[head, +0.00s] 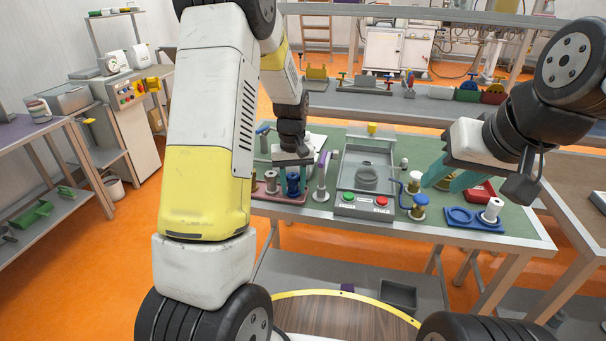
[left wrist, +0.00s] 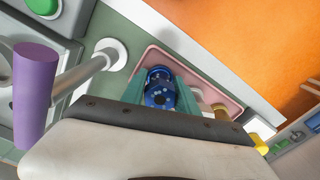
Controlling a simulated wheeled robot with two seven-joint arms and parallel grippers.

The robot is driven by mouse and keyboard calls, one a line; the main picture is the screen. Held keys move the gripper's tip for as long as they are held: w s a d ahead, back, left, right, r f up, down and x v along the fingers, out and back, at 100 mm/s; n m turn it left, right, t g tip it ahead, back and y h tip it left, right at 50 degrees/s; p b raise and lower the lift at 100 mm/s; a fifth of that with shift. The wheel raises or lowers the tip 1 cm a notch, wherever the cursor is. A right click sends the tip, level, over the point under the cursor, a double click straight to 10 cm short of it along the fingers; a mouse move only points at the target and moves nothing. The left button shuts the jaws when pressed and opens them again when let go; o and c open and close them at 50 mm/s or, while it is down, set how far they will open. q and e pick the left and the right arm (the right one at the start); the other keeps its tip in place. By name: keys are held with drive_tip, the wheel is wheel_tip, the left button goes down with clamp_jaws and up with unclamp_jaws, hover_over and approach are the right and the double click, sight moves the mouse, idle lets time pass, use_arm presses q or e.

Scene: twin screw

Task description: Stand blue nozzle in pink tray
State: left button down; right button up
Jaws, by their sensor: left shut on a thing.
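The blue nozzle (head: 293,184) is upright at the right end of the pink tray (head: 264,197). My left gripper (head: 292,168) is above it, with its teal fingers shut on the nozzle's upper part. In the left wrist view the blue nozzle (left wrist: 160,88) is between the fingers, inside the rim of the pink tray (left wrist: 151,56). I cannot tell whether its base touches the tray floor. My right gripper (head: 452,176) is open and empty above the right part of the table.
A grey piece (head: 270,178) stands in the tray left of the nozzle. A purple-topped post (head: 322,178) stands close right of it. A grey fixture (head: 366,203) with green and red buttons sits mid-table. A blue holder (head: 461,217) with a white part (head: 492,209) lies at right.

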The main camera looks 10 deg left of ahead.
use_arm(q)
drive_tip(key=c, duration=0.8)
unclamp_jaws()
drive_tip(key=shift+c, duration=0.2)
drive_tip(key=shift+d, duration=0.15)
drive_tip(key=shift+w+r, duration=0.1)
drive_tip(key=shift+r, duration=0.05)
drive_tip(key=shift+d+r, duration=0.1)
drive_tip(key=shift+r, duration=0.1)
drive_tip(key=shift+o, duration=1.1)
drive_tip(key=shift+r, duration=0.35)
drive_tip(key=shift+a+r, duration=0.15)
drive_tip(key=shift+r, duration=1.3)
drive_tip(key=shift+a+r, duration=0.1)
drive_tip(key=shift+r, duration=1.3)
